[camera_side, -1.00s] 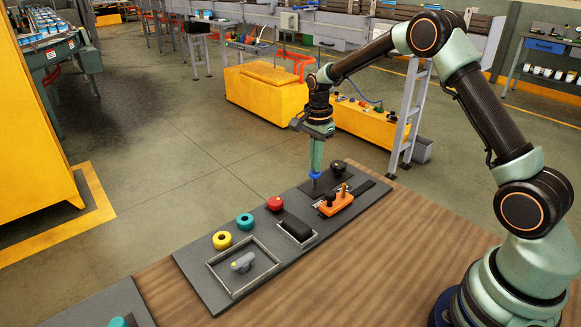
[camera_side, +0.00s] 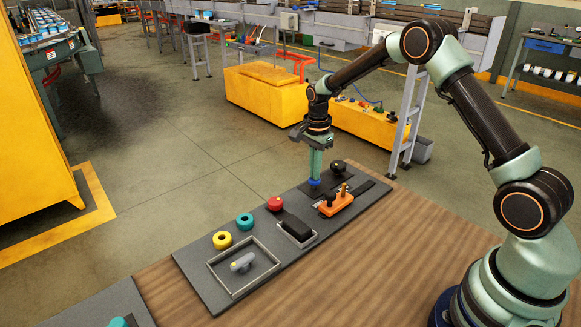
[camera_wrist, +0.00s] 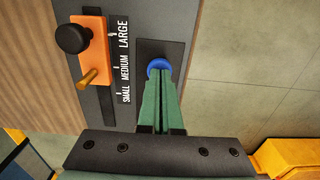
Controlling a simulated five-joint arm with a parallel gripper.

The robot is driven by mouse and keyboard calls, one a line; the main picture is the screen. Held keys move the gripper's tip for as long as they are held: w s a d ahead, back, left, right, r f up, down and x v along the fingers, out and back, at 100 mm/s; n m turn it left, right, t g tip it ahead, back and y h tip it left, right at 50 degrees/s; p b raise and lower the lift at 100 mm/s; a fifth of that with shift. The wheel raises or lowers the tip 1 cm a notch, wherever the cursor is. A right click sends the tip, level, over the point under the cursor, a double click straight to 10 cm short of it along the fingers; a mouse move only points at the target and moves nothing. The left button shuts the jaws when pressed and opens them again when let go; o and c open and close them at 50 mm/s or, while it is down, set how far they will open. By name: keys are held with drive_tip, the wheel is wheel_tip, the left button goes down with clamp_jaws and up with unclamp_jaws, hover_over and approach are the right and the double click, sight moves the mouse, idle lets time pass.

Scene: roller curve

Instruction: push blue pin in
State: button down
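The blue pin (camera_side: 314,182) is at the dark square plate (camera_wrist: 176,52) near the far end of the grey board. Its round blue head sits low, close to the plate, with no shaft clearly showing below it. In the wrist view the head (camera_wrist: 158,63) shows just beyond my fingertips. My gripper (camera_side: 315,176) points down over the pin, its green fingers together and their tips touching the head from above. The fingers (camera_wrist: 160,74) hide part of the head and the plate.
An orange slider block (camera_side: 338,202) with a black knob and a wooden peg stands beside the pin, along a SMALL, MEDIUM, LARGE scale (camera_wrist: 122,62). A black knob (camera_side: 338,166) is close behind. Red, teal and yellow buttons lie left.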

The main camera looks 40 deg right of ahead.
drive_tip(key=s+a+r+n+t, duration=0.1)
drive_tip(key=s+r+n, duration=0.1)
drive_tip(key=r, duration=0.8)
drive_tip(key=s+a+r+n+t, duration=0.1)
drive_tip(key=s+a+r+n, duration=0.15)
drive_tip(key=r, duration=0.75)
drive_tip(key=s+a+n+t, duration=0.1)
drive_tip(key=s+a+n, duration=0.1)
drive_tip(key=s+n, duration=0.4)
drive_tip(key=s+a+n+t, duration=0.2)
drive_tip(key=s+n, duration=0.5)
drive_tip(key=s, duration=0.4)
drive_tip(key=shift+a+r+t, duration=0.3)
drive_tip(key=shift+a, duration=0.25)
